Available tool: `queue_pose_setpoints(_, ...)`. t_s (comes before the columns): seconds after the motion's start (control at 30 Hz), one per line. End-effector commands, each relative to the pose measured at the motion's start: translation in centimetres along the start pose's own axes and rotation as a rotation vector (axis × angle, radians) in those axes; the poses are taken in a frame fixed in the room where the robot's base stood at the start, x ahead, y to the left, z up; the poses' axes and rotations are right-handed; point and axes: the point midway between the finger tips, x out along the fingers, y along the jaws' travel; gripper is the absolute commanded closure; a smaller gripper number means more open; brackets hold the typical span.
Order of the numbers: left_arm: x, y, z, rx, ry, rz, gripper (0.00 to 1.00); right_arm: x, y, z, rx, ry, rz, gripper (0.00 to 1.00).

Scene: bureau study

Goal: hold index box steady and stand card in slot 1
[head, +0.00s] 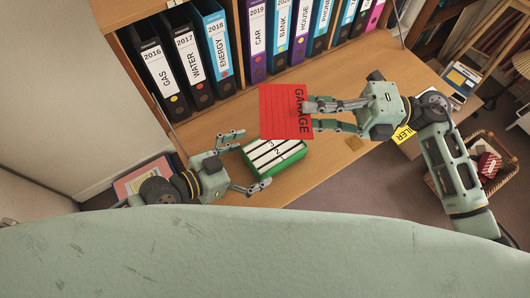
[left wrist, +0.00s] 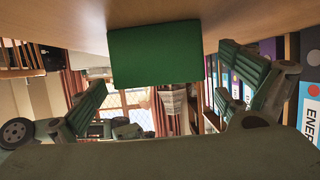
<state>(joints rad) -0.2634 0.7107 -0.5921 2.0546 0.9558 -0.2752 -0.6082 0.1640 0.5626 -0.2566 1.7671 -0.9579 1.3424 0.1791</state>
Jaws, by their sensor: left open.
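The index box (head: 291,167) is green with white slotted dividers on top and stands on the desk; in the left wrist view its plain green side (left wrist: 155,58) faces me. My left gripper (head: 252,160) is open, its fingers spread towards the box's left end, with a gap visible before it. The red card (head: 277,112), marked GARAGE, is held above the desk just behind the box, overlapping its back edge in the picture. My right gripper (head: 318,115) is shut on the card's right edge.
A shelf of labelled binders (head: 198,60) stands along the back of the desk (head: 225,118). A yellow item (head: 404,138) lies at the right, and a wicker basket (head: 511,165) stands further right. The desk left of the card is clear.

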Motion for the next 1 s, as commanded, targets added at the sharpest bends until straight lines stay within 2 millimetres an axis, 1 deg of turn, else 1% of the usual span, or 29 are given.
queue_pose_setpoints(0.03,0.9,0.0,-0.1,-0.003,0.003,-0.001,0.04,0.0,0.0,0.0,0.000,0.000,0.000,1.00)
queue_pose_setpoints(0.1,1.9,0.0,-0.2,-0.002,0.003,0.000,0.04,0.0,0.0,0.0,0.000,0.000,0.000,1.00)
queue_pose_setpoints(0.3,3.9,0.0,-0.1,-0.002,0.001,0.000,0.04,0.0,0.0,0.0,0.000,0.000,0.000,1.00)
queue_pose_setpoints(0.47,4.5,0.1,0.0,-0.001,0.000,0.001,0.04,0.0,0.0,0.0,0.000,0.000,0.000,1.00)
queue_pose_setpoints(0.7,4.5,0.1,0.0,0.000,-0.001,0.001,0.05,0.0,0.0,0.0,0.000,0.000,0.000,1.00)
queue_pose_setpoints(1.0,4.4,0.1,0.0,0.000,-0.001,0.001,0.31,0.0,0.0,0.0,0.000,0.000,0.000,1.00)
